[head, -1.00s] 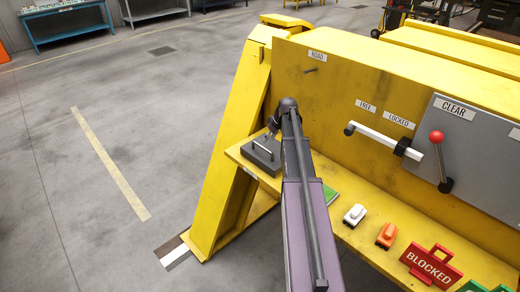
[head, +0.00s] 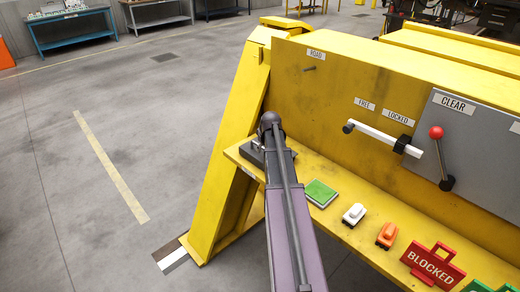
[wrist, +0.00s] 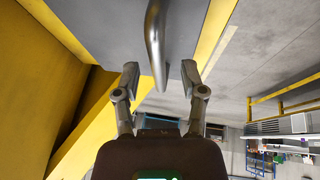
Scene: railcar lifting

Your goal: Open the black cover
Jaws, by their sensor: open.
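The black cover (head: 247,155) is a dark grey plate with a bar handle, at the left end of the yellow shelf in the head view. My arm hides much of it. In the wrist view its grey surface (wrist: 100,25) fills the upper part. The metal handle (wrist: 156,40) comes down from the top edge. My gripper (wrist: 160,79) is open, with the handle's lower end between its two fingers. Gaps show on both sides, so neither finger seems to touch it. In the head view the fingers are hidden behind my arm.
Right along the shelf lie a green pad (head: 320,192), a white object (head: 354,214), an orange object (head: 387,235) and a red BLOCKED tag (head: 432,265). Floor to the left is clear.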

